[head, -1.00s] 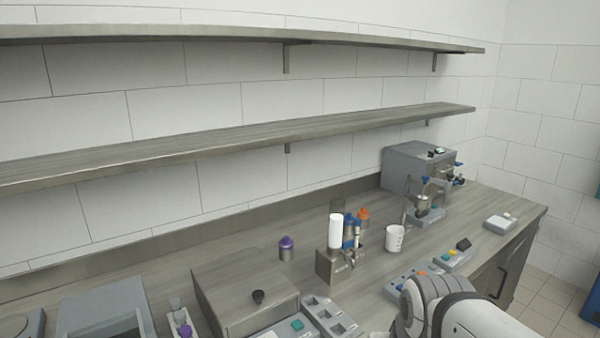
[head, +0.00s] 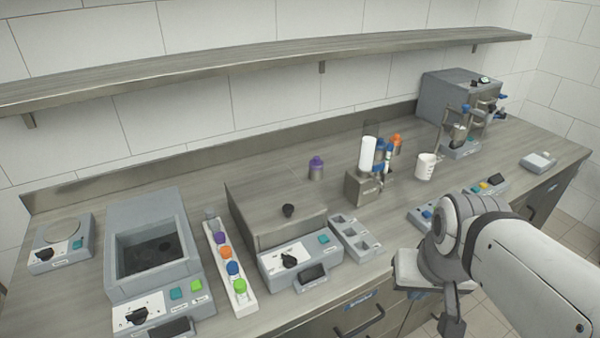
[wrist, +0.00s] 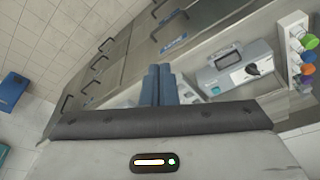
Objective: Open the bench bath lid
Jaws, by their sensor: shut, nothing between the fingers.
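The bench bath, which I take to be the steel box with a closed flat lid (head: 275,215), stands at the bench front in the middle of the head view. The panel also shows in the wrist view (wrist: 240,68), right of my fingers. My gripper (wrist: 158,85) shows two blue fingers together, shut and empty. It is in front of the bench, to the right of the bath and apart from it.
An open-topped basin unit (head: 150,255) stands left of the bath, with a rack of coloured-cap bottles (head: 230,265) between. A compartment tray (head: 355,238) adjoins the bath's right side. A shelf (head: 270,75) spans above.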

